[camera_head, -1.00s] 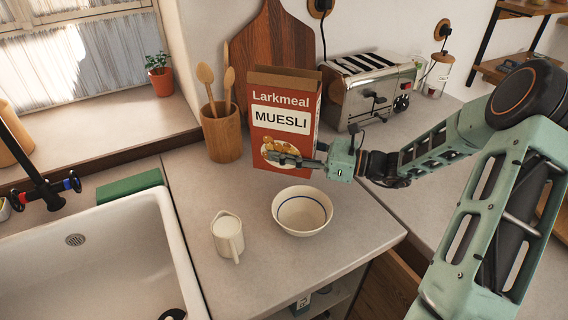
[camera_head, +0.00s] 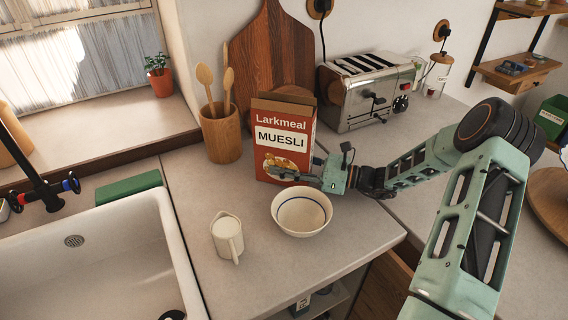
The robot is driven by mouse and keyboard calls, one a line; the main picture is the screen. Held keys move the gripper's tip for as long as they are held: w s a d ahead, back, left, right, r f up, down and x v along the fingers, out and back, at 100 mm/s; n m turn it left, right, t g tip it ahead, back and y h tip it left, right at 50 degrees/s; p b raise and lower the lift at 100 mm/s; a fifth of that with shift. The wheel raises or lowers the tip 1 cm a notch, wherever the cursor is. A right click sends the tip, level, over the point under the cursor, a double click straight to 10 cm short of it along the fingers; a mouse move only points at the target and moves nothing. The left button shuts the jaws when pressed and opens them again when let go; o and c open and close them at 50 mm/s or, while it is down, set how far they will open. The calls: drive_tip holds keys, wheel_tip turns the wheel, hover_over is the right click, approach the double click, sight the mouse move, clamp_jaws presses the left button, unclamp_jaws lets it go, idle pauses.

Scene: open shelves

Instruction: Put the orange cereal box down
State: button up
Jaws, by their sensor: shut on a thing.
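The orange-red muesli box (camera_head: 283,136) stands upright on the counter (camera_head: 190,192) or just above it; I cannot tell whether its base touches. Its top flap is open. My gripper (camera_head: 294,177) is shut on the lower part of the box, reaching in from the right. One finger crosses the box's front face; the other finger is hidden.
A white bowl (camera_head: 301,212) is just in front of the box, and a cream jug (camera_head: 228,237) is to its left. A wooden utensil holder (camera_head: 221,133), a cutting board (camera_head: 273,60) and a toaster (camera_head: 367,90) stand behind. The sink (camera_head: 110,250) is at left.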

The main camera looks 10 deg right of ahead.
sight(311, 168)
drive_tip(key=shift+f, duration=0.1)
drive_tip(key=o, duration=1.5)
drive_tip(key=shift+r, duration=0.2)
drive_tip(key=b+v, duration=0.1)
drive_tip(key=v, duration=1.1)
drive_tip(key=shift+f, duration=0.15)
